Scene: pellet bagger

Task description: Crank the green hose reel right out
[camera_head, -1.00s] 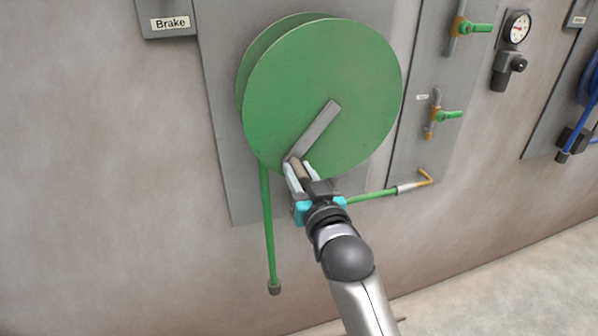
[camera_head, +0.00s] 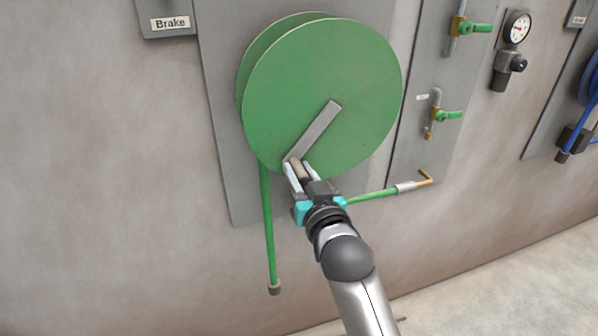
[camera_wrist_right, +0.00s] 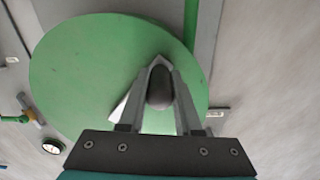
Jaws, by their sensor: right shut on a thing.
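The green hose reel (camera_head: 320,80) is mounted on a grey wall panel. Its grey crank arm (camera_head: 314,130) slopes from the hub down to the left. My right gripper (camera_head: 297,174) is shut on the crank's handle at the lower end of that arm. In the right wrist view the dark handle (camera_wrist_right: 160,88) sits between the two fingers, with the green reel disc (camera_wrist_right: 90,70) behind. The green hose (camera_head: 267,225) hangs from the reel's left side and ends in a grey-brown tip (camera_head: 274,288). My left gripper is not in view.
A box labelled Brake (camera_head: 170,23) is at the upper left. Green-handled valves (camera_head: 447,115) and a gauge (camera_head: 517,27) are to the right. A blue hose (camera_head: 577,125) is at the far right.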

